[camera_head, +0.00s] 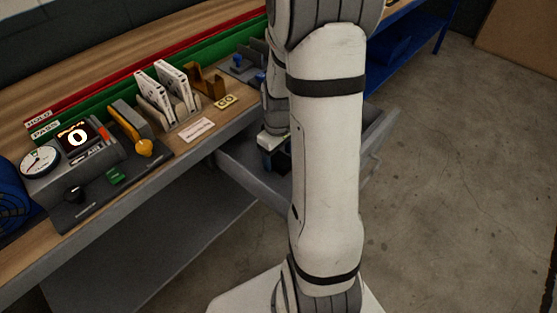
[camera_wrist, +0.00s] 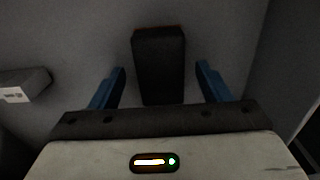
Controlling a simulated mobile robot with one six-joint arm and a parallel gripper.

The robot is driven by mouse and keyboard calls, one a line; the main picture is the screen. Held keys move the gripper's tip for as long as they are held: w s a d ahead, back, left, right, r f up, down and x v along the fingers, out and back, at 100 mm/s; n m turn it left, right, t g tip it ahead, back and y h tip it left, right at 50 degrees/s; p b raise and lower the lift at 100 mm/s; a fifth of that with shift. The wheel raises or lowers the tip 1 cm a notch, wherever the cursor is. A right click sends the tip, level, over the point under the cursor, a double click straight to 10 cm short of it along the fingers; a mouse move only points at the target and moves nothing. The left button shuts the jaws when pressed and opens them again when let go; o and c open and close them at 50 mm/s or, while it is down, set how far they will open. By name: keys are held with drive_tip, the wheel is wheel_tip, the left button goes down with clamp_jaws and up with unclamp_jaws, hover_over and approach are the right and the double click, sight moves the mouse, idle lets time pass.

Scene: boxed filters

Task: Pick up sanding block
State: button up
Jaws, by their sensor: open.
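A dark block with a thin brownish far edge, which looks like the sanding block (camera_wrist: 158,72), lies on a grey surface in the wrist view. My gripper (camera_wrist: 161,68) is open, with one blue finger on each side of the block and a visible gap on both sides. The block's near end runs close to the gripper's dark palm bar; I cannot tell whether they touch or how high the fingers are above the surface. In the head view, my arm hides most of the gripper, and the block cannot be made out.
My gripper is over an open grey drawer (camera_head: 240,165) below the bench. In the wrist view, a small grey box with a white label (camera_wrist: 22,86) lies left, and a drawer wall (camera_wrist: 283,65) rises right. The wooden bench (camera_head: 100,75) holds a scale-like device (camera_head: 75,150) and white boxes (camera_head: 155,97).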

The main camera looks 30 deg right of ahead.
drive_tip(key=shift+c, duration=0.2)
drive_tip(key=c, duration=1.1)
drive_tip(key=shift+r, duration=0.15)
